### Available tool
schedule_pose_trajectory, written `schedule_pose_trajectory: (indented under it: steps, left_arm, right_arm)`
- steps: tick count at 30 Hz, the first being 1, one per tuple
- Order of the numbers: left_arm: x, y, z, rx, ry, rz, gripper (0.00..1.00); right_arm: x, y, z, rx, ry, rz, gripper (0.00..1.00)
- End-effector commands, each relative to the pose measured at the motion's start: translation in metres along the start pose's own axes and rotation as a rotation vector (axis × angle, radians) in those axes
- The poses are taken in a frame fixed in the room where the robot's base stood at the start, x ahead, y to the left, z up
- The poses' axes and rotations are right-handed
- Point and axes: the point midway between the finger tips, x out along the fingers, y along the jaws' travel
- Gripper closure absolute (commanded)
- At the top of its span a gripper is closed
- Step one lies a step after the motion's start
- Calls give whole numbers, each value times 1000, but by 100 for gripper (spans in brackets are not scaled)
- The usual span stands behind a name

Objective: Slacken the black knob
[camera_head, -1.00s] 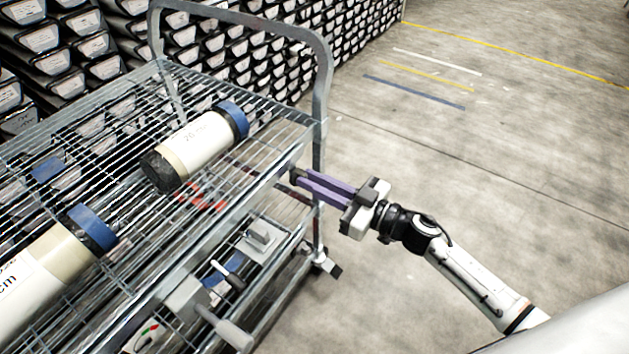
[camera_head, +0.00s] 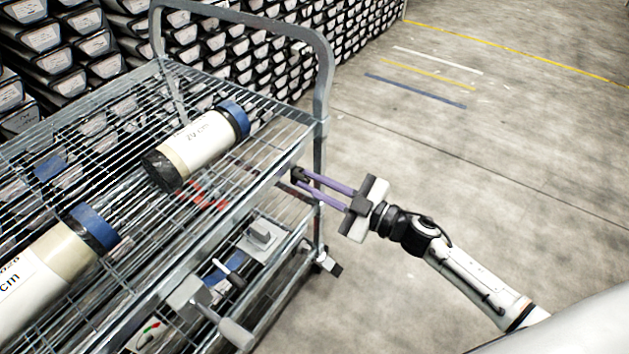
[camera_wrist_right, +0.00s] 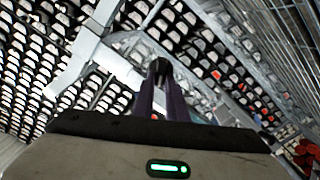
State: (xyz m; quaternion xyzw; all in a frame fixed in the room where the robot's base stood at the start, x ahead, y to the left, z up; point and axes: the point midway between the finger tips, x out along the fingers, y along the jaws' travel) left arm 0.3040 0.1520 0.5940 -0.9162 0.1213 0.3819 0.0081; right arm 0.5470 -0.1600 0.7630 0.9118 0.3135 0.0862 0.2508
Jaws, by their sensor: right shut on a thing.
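The black knob (camera_head: 298,175) is a small dark piece at the right edge of the wire cart, beside its upright post. My right gripper (camera_head: 300,176) reaches it from the right with two long purple fingers, shut on it at the tips. In the right wrist view the dark knob (camera_wrist_right: 158,68) shows between the converging fingertips (camera_wrist_right: 159,78), in front of a pale metal bar. The fingers partly hide the knob. My left gripper is not in view.
The wire cart (camera_head: 262,196) has a tall bent handle (camera_head: 325,75). A white, blue-capped core tube (camera_head: 203,143) and a larger tube (camera_head: 40,275) lie on its top shelf. Stacked trays (camera_head: 90,45) fill the back. The floor right of the cart is clear.

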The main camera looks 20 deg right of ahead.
Motion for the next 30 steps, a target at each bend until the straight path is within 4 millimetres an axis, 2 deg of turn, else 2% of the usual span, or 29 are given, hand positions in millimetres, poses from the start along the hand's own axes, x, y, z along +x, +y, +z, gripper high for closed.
schedule_pose_trajectory:
  steps: [17, 30]
  left_arm:
    - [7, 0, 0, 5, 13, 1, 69]
    - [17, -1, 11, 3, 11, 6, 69]
  right_arm:
    - [0, -6, 3, -552, 0, -1, 100]
    - [0, -10, 6, -935, 1, 0, 100]
